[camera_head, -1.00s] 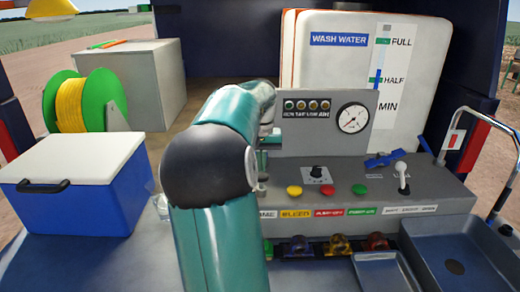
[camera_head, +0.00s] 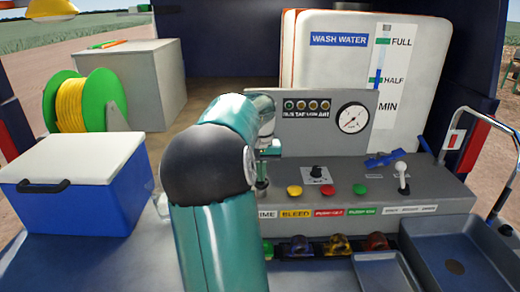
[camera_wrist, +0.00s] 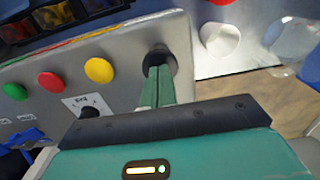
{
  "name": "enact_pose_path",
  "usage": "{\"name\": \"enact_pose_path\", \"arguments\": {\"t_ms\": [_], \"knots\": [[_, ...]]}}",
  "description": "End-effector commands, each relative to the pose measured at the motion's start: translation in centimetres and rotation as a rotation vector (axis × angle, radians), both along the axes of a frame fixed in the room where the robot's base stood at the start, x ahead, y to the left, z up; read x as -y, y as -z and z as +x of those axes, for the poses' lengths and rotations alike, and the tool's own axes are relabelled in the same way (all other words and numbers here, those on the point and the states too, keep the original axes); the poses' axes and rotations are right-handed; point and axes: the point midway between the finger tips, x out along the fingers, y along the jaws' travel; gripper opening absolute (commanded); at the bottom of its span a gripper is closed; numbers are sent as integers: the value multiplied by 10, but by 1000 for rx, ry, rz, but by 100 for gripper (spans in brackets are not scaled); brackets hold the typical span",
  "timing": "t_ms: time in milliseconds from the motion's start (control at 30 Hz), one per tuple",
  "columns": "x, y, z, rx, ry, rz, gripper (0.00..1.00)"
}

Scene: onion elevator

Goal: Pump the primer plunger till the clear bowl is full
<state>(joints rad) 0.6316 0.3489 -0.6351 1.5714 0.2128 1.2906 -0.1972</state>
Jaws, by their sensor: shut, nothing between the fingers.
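My gripper (camera_wrist: 160,82) is shut and empty, its teal fingers pointing down at the black round primer plunger (camera_wrist: 158,57) on the grey panel. The fingertips are over the knob and look to touch it, but the exact contact is hidden. In the head view my gripper (camera_head: 263,165) is partly hidden behind my arm, above the dark plunger (camera_head: 262,187). A clear, rounded vessel, perhaps the bowl, shows at the right of the wrist view (camera_wrist: 297,42) and beside the cooler in the head view (camera_head: 161,205). I cannot tell its fill level.
Red (camera_head: 294,191), yellow and green buttons, a black knob (camera_head: 317,174) and a white-topped lever (camera_head: 402,178) stand right of the plunger. A pressure gauge (camera_head: 352,118) is behind. A blue cooler (camera_head: 75,190) is at left. Grey trays (camera_head: 468,225) are at right.

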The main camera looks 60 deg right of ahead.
Motion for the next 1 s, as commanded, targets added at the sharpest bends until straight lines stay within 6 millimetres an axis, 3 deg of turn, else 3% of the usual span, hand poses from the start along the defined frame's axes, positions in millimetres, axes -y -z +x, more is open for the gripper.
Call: {"name": "enact_pose_path", "arguments": {"t_ms": [333, 1000], "knots": [[0, -2, 0, -1, 0, 2, 0], [0, -41, 0, 0, 0, 1, 0]]}}
